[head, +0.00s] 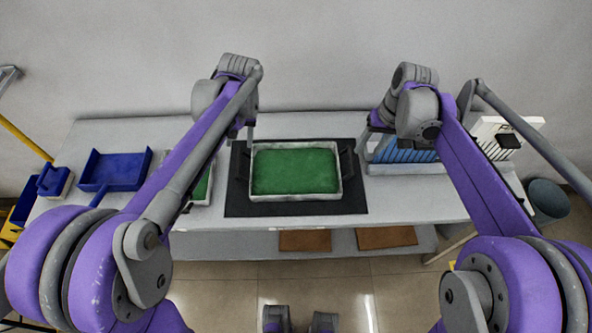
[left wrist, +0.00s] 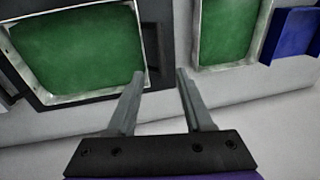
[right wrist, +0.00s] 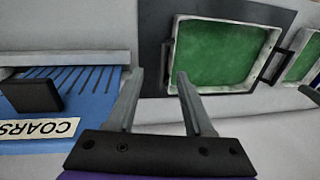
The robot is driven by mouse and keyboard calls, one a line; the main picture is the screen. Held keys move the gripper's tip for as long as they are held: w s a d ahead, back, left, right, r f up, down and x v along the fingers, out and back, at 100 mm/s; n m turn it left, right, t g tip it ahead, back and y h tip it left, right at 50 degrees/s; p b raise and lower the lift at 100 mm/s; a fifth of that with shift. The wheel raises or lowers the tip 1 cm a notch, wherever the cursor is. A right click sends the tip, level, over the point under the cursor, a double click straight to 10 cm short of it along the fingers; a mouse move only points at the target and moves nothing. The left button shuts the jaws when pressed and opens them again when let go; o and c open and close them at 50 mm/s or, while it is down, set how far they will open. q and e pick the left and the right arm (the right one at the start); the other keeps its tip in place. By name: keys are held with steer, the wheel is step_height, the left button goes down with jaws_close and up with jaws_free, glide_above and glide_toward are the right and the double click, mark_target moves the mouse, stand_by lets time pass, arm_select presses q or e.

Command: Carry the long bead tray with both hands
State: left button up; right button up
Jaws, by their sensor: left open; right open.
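The long bead tray (head: 297,197) is a pale-rimmed tray full of green beads, lying flat on a black mat (head: 235,206). It has dark handles at its left and right ends. My left gripper (left wrist: 160,73) is open and empty above the tray's left end. In the left wrist view, the tray's rim (left wrist: 95,95) is up and to the left of the fingers. My right gripper (right wrist: 160,73) is open and empty above the right end. In the right wrist view, the tray's rim (right wrist: 215,90) is just beyond the fingers. Neither gripper visibly touches the tray.
A second green-filled tray (head: 208,190) stands to the left, partly hidden by my left arm. A grey bin (head: 548,198) is beyond the table's right end.

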mark_target(240, 155)
arm_select(q)
steer(key=w, duration=0.1)
steer(key=w+f, duration=0.1)
steer(key=shift+w+g, duration=0.3)
arm_select(e)
steer(key=w, duration=0.1)
steer(key=w+f, duration=0.1)
steer(key=shift+w+a+g, duration=0.25)
steer(key=shift+w+g, duration=0.05)
arm_select(q)
steer(key=shift+a, duration=0.1)
arm_select(e)
steer(key=shift+f, duration=0.1)
arm_select(q)
steer(key=f, duration=0.3)
steer(key=a+f, duration=0.1)
steer(key=f, duration=0.3)
steer(key=a+f, duration=0.1)
steer(key=f, duration=0.2)
steer(key=shift+s+f, duration=0.1)
steer(key=shift+f, duration=0.2)
arm_select(e)
steer(key=f, duration=0.3)
steer(key=a+f, duration=0.1)
steer(key=f, duration=0.3)
steer(key=a+f, duration=0.1)
steer(key=f, duration=0.2)
steer(key=shift+a+f, duration=0.15)
steer(key=shift+f, duration=0.1)
